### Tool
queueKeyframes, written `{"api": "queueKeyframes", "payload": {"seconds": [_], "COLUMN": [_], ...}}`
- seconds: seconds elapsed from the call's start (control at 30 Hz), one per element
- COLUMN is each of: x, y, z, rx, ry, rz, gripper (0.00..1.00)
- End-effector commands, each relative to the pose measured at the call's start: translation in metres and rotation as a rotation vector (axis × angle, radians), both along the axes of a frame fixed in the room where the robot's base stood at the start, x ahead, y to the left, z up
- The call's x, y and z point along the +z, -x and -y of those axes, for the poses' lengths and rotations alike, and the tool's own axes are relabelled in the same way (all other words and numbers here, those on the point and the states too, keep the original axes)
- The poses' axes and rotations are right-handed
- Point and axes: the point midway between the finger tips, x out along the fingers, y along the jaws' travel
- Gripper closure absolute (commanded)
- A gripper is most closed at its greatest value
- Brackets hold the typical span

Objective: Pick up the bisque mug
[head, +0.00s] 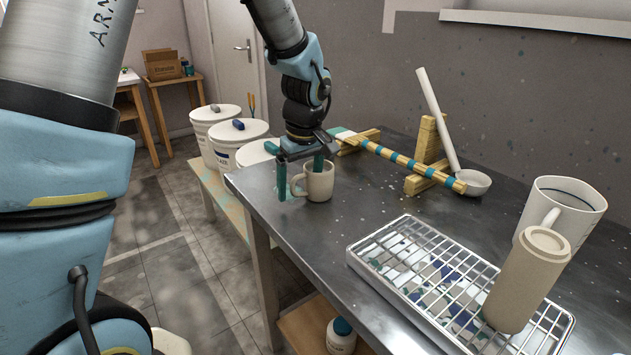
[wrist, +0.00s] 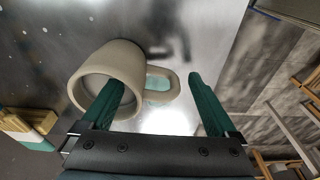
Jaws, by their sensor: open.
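The bisque mug (head: 321,184) is a plain cream mug standing upright near the left edge of the metal table, its handle to the left. It also shows in the wrist view (wrist: 84,66), mouth towards the camera and handle to the right. My gripper (head: 300,182) is open and low over it, fingers pointing down. In the wrist view (wrist: 155,83) one finger overlaps the mug's mouth and the other is out past the handle. In the head view the right finger passes behind the near rim, seemingly inside the mug; the left finger is outside the handle.
A wire rack over a tray (head: 372,258) holds a tall beige cylinder (head: 526,280). A larger white mug (head: 566,205) stands behind it. White buckets (head: 236,138) stand left of the table.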

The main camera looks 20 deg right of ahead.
Motion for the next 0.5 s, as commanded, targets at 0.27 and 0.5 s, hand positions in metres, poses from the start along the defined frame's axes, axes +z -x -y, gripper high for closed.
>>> {"api": "queueKeyframes", "payload": {"seconds": [0.27,0.5], "x": [-0.0034,-0.0032], "y": [-0.0008,-0.0008], "z": [0.0001,0.0001], "rx": [0.0,0.0], "ry": [0.002,0.002], "rz": [0.001,0.001], "gripper": [0.06,0.33]}}
